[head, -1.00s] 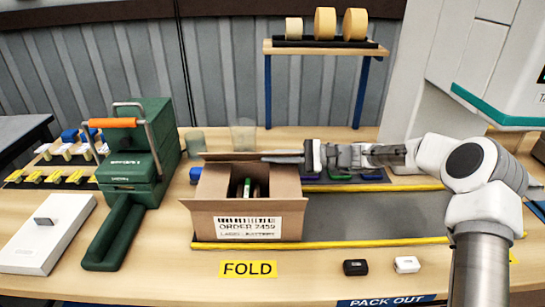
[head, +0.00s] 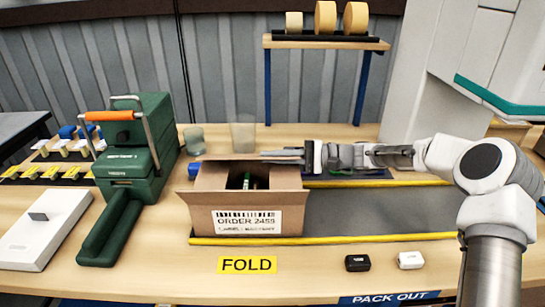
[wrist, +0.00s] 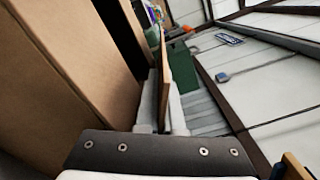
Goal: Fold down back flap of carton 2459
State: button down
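Carton 2459 (head: 247,220) is a brown open-topped box in the middle of the head view, with a white ORDER 2459 label on its front. Its dark inside holds something green and white. Its side and front flaps spread outward. In the wrist view a carton wall (wrist: 75,60) fills the left, and a thin brown panel edge (wrist: 163,75), seemingly the back flap, stands between the pale fingers. My gripper (head: 283,157) is at the carton's back right rim; it shows in the wrist view (wrist: 163,105). Its fingers are close together; contact with the panel is unclear.
A green case with an orange handle (head: 140,150) stands left of the carton. Two translucent cups (head: 242,136) are behind it. A grey strip with yellow edges (head: 380,210) runs right. A tape shelf (head: 330,44) is above. Small black (head: 357,263) and white (head: 411,260) boxes lie in front.

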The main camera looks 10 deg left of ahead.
jog(key=c, duration=1)
grip_release()
jog(key=shift+c, duration=0.2)
